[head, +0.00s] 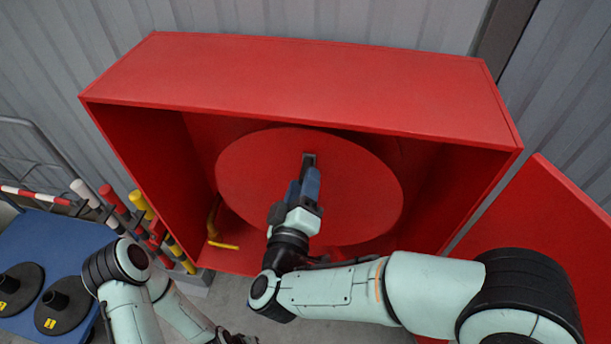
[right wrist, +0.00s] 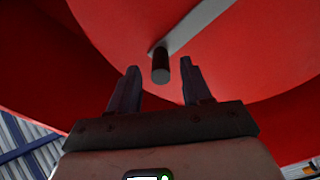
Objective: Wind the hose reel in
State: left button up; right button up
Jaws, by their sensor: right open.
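The red hose reel disc (head: 245,185) sits inside a red open-fronted cabinet (head: 310,80). A grey crank arm (head: 309,159) is on the disc. In the right wrist view the crank arm (right wrist: 200,25) runs up to the right, with a short dark handle (right wrist: 160,68) sticking out from its lower end. My right gripper (head: 307,182) is in front of the disc; its open fingers (right wrist: 159,72) stand either side of the handle's line, with visible gaps. In the head view my gripper hides part of the crank. My left gripper (head: 235,338) is low, partly cut off by the bottom edge. No hose is visible.
A yellow pipe with a lever (head: 213,228) is inside the cabinet at lower left. The red cabinet door (head: 555,240) stands open at right. Striped and coloured posts (head: 140,205) and a blue surface (head: 45,240) with black round bases are at left.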

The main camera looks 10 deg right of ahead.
pick_arm(q)
jog(key=shift+s+f+b, duration=0.95)
jog(key=shift+s+f, duration=0.5)
jog(key=shift+f, duration=0.1)
pick_arm(e)
jog(key=v, duration=1)
jog(key=shift+s, duration=0.2)
